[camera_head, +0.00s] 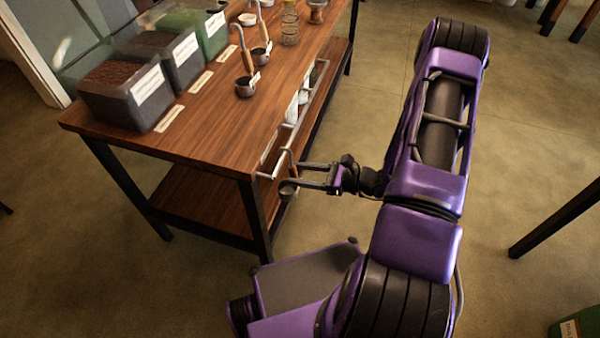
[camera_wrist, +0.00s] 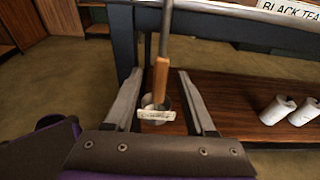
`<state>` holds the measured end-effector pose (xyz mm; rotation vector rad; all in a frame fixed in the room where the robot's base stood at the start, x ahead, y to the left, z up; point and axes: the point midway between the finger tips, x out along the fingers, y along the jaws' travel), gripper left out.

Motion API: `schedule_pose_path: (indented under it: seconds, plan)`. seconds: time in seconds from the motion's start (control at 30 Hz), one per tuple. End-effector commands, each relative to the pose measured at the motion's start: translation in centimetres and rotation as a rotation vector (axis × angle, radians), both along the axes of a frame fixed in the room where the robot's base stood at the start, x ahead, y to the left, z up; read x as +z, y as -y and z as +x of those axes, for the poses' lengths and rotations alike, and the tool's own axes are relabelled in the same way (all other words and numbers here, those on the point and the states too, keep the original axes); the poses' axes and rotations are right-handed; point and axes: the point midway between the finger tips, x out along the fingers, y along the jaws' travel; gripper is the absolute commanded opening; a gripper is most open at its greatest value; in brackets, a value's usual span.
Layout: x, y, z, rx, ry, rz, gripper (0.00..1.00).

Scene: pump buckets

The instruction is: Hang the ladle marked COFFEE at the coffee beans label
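A ladle with a steel bowl (camera_head: 288,191) is upright beside the near end of the rail (camera_head: 268,177) on the table's long side. In the wrist view its wooden handle (camera_wrist: 160,81) stands between my fingers, with a pale tag (camera_wrist: 156,115) at the bowl; the tag's writing is too small to read. My gripper (camera_head: 304,178) is open around the handle, with a gap on each side. I cannot tell whether the ladle's top is hooked on the rail. A BLACK TEA label (camera_wrist: 290,9) shows at top right. No coffee beans label is readable.
The wooden table (camera_head: 215,140) holds labelled bins, including one of brown grains (camera_head: 125,95), and several ladles, one nearest me (camera_head: 245,88). A dark table leg (camera_wrist: 124,45) is close to my fingers.

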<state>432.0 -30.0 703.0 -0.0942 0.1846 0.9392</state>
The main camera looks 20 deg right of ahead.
Motion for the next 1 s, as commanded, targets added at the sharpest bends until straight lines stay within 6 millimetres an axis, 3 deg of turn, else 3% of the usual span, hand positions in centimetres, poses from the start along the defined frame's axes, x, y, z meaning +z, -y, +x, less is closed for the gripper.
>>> schedule_pose_path:
  seconds: [0.27, 0.47, 1.0]
  plan:
    - [0.0, 0.0, 0.0, 0.0, -0.001, -0.001, 0.55]
    - [0.4, 1.5, -1.0, -0.003, 0.001, -0.002, 0.55]
    - [2.9, 11.4, -8.2, -0.004, 0.0, -0.001, 0.55]
